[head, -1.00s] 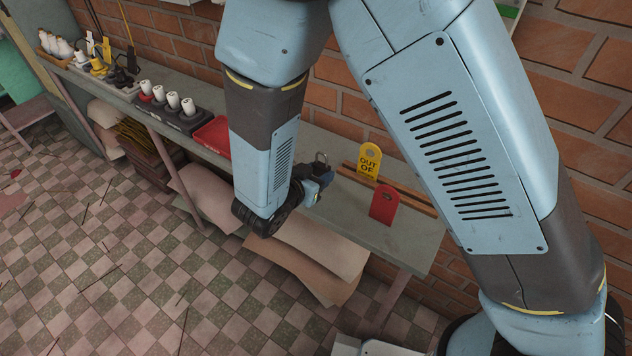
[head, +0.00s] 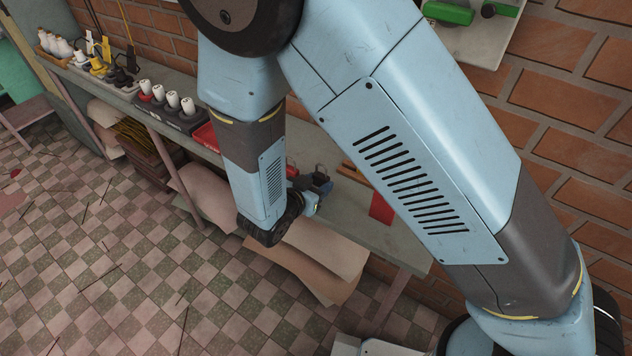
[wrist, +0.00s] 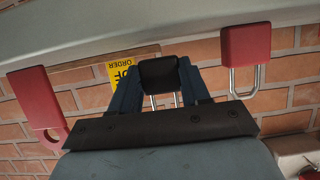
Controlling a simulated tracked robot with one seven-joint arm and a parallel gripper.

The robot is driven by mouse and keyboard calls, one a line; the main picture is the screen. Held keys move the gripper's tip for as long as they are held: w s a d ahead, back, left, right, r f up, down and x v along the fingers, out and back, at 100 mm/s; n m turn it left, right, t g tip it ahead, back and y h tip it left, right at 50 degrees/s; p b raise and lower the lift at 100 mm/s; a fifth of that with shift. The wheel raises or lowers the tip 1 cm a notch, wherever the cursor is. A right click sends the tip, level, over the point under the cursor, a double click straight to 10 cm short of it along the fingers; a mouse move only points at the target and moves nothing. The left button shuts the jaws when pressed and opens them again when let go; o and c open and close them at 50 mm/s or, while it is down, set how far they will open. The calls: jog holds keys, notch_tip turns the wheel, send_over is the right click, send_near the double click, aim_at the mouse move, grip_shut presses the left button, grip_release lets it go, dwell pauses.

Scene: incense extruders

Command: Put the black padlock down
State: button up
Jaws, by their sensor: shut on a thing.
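The black padlock (wrist: 161,74) sits between the two blue fingers of my gripper (wrist: 160,82) in the wrist view. Its body is toward the grey shelf (wrist: 120,32), and its metal shackle points the opposite way. The fingers are shut on it. In the head view my gripper (head: 318,184) is low over the bench (head: 350,222), with the shackle showing above the fingers. I cannot tell whether the padlock's body touches the surface.
A red padlock (wrist: 245,46) stands to the right in the wrist view. A red tag (wrist: 38,102) is left; a yellow tag (wrist: 124,92) is behind the gripper. In the head view the red tag (head: 381,208) is right of my gripper and a red tray (head: 207,137) is left.

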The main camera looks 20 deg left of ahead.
jog(key=shift+f, duration=0.2)
jog(key=o, duration=1.2)
jog(key=shift+o, duration=0.2)
jog(key=shift+r, duration=0.25)
jog(key=shift+r, duration=0.35)
jog(key=v, duration=1.2)
